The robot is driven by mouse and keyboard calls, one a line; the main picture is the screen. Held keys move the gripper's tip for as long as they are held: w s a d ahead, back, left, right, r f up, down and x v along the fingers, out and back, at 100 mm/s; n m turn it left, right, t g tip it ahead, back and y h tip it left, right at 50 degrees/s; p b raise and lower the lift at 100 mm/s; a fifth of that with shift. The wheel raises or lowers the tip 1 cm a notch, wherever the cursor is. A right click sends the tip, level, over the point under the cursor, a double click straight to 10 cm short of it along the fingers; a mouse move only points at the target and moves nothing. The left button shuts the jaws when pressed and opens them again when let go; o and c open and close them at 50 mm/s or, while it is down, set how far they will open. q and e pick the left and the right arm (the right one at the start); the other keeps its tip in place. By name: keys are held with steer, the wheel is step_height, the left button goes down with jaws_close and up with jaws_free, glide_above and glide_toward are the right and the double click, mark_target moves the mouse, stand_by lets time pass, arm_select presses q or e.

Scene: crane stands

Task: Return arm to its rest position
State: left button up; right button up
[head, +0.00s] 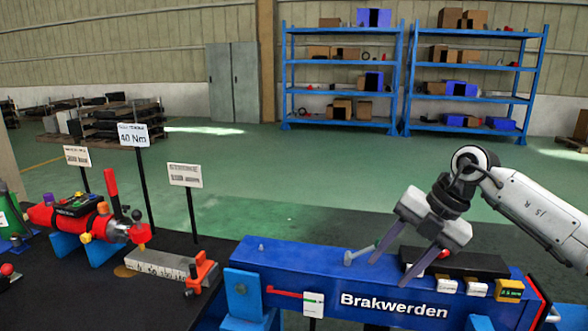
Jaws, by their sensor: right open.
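My right arm comes in from the right. Its gripper (390,262) is open, with two grey fingers spread above the blue beam (270,258) marked "Brakwerden". Nothing shows between the fingers. One fingertip is near a small grey rod-like tool (360,254) on the beam's top; I cannot tell whether they touch. The other fingertip overlaps the left end of a black tray or block (475,263) in the picture. My left gripper is not in view.
On the dark table at left stand a red cylinder assembly (70,217) on blue supports, a grey block (160,264) and an orange clamp (201,270). Sign posts, one reading "40 Nm" (133,135), rise behind. Blue shelves (343,62) stand far back across open green floor.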

steer(key=s+a+f+n+y, duration=0.2)
steer(key=a+y, duration=0.2)
steer(key=a, duration=0.8)
steer(key=s+a+r+m+t+y, duration=0.3)
steer(key=a+r+m+t+y, duration=0.3)
steer(key=a+r+t+y, duration=0.35)
steer(key=w+d+f+m+t+h, duration=0.25)
steer(key=d+m+t+h, duration=0.65)
steer(key=m, duration=0.5)
steer(key=s+d+f+m+g+h, duration=0.3)
steer(key=s+d+f+m+h, duration=0.15)
steer(key=f, duration=0.25)
steer(key=s+d+f+m+g+h, duration=0.35)
steer(key=d+f, duration=0.25)
steer(key=f, duration=0.2)
steer(key=s+d+f+m+g, duration=0.1)
steer(key=s+d+f+g, duration=0.15)
steer(key=s+f, duration=0.4)
steer(key=s+d+f+g+h, duration=0.1)
steer(key=s+f+g, duration=0.25)
steer(key=s, duration=0.65)
steer(key=s+d+f+m+g, duration=0.1)
steer(key=s+f+g, duration=0.3)
steer(key=s, duration=0.4)
steer(key=w+a+f+t+y, duration=0.2)
steer(key=a+f+t, duration=0.3)
steer(key=f, duration=0.7)
steer(key=shift+w+f, duration=0.25)
steer(key=shift+w, duration=0.35)
